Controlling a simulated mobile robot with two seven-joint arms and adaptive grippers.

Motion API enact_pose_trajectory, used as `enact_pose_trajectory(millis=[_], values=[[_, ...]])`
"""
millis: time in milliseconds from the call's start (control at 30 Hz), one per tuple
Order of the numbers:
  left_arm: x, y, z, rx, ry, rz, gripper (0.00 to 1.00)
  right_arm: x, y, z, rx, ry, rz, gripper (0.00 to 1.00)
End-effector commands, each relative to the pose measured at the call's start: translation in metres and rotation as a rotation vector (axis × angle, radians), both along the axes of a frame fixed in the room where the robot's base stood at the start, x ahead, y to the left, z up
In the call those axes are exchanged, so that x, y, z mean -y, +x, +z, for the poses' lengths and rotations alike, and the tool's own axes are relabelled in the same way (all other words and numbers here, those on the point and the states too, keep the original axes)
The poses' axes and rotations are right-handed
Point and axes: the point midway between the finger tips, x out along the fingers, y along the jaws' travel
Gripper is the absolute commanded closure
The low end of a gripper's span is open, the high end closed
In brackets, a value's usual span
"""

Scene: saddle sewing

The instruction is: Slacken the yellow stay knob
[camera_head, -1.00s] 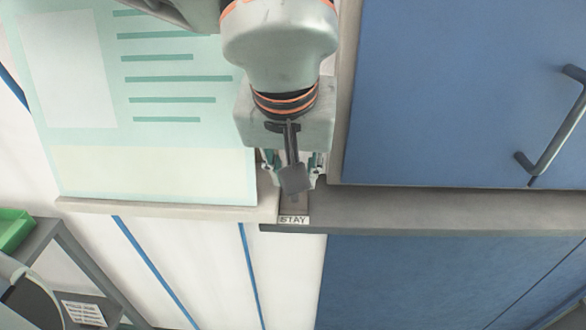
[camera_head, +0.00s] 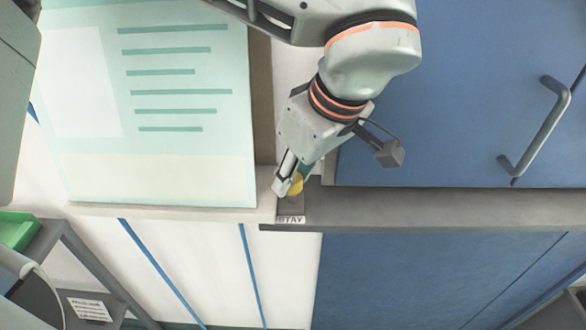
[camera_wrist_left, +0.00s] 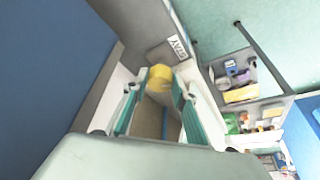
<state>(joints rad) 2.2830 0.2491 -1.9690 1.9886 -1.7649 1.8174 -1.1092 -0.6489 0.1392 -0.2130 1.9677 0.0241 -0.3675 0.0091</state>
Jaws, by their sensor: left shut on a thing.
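The yellow stay knob (camera_head: 295,186) sits on a brown base just above the white STAY label (camera_head: 291,219) on the grey ledge. It also shows in the left wrist view (camera_wrist_left: 159,77), between the fingertips. My left gripper (camera_head: 291,184) is shut on the knob, with the hand tilted so that the arm comes in from the upper right. In the left wrist view the gripper (camera_wrist_left: 157,88) has one finger on each side of the knob. Part of the knob is hidden by a finger in the head view. My right gripper is not in view.
A pale green poster board (camera_head: 160,110) stands left of the knob. A blue cabinet door (camera_head: 450,90) with a grey handle (camera_head: 537,130) is at the right. A green bin (camera_head: 17,231) on a grey rack is at the lower left. Shelves with several items (camera_wrist_left: 245,85) show in the left wrist view.

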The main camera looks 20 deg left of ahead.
Motion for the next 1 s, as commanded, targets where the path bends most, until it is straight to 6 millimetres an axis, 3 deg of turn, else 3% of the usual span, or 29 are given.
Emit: enact_pose_trajectory(millis=[300,867,900,1000], values=[[0.0006,0.0011,0.0011,0.001,-0.001,0.129,0.95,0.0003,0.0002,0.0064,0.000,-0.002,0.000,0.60],[0.0006,0.0012,0.0004,0.001,-0.001,0.157,0.95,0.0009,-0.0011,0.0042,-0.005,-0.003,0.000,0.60],[0.0006,0.0012,0.0004,0.000,-0.001,0.156,0.66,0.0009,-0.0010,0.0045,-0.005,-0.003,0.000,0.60],[0.0006,0.0012,0.0004,0.001,0.000,0.156,0.66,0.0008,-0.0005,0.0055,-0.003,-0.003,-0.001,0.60]])
